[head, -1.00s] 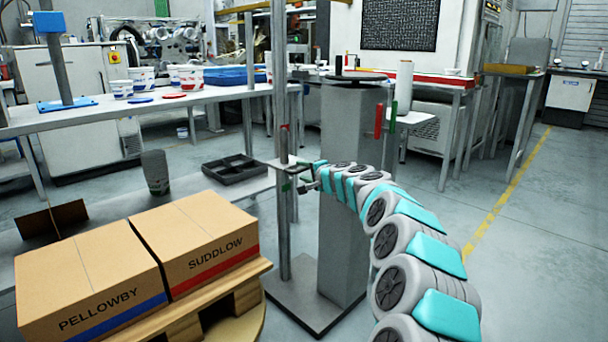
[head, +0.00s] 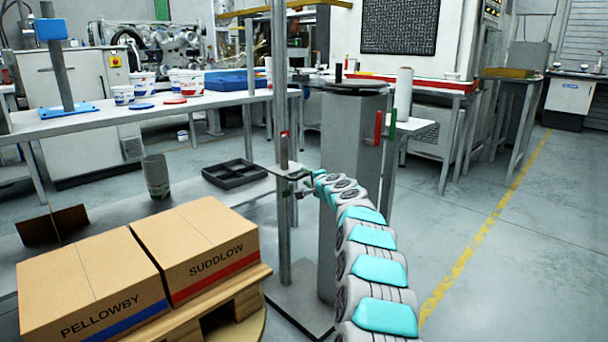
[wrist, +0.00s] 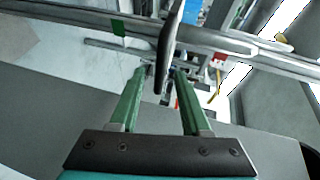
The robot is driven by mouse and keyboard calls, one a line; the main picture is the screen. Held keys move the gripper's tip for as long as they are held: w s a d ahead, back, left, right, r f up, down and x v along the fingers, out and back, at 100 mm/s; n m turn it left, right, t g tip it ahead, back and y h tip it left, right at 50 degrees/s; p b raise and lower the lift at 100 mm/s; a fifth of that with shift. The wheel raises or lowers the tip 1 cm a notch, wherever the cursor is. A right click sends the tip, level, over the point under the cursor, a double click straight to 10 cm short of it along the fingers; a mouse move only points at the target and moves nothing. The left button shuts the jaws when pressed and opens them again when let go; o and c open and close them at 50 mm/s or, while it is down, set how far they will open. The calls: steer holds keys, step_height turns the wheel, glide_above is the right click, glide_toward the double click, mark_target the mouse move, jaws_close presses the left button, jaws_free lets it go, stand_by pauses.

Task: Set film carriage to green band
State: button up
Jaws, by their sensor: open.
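The film carriage (head: 287,171) is a flat grey plate on an upright metal post (head: 283,230), below a red band (head: 285,134). In the wrist view the post runs across the picture and the dark carriage part (wrist: 170,45) shows nearly edge-on. The green band (wrist: 118,27) is left of it and the red band (wrist: 219,59) is right of it. My gripper (head: 305,184) is at the carriage's right side. In the wrist view my gripper (wrist: 160,73) has two green fingers apart, with the carriage part's near end between them; contact is not clear.
A grey column (head: 343,140) stands right behind the post, with red and green upright handles (head: 378,128) beside it. Cartons (head: 195,250) sit on a pallet at the lower left. A black divided tray (head: 235,173) lies left of the post. The floor at right is clear.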

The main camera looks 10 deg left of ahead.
steer(key=shift+w+a+r+p, duration=0.1)
steer(key=shift+w+a+p, duration=0.1)
steer(key=shift+w+p, duration=0.35)
steer(key=shift+p+x, duration=0.3)
steer(key=shift+x, duration=0.55)
steer(key=shift+a, duration=0.1)
steer(key=shift+f, duration=0.25)
jaws_close()
stand_by(0.3)
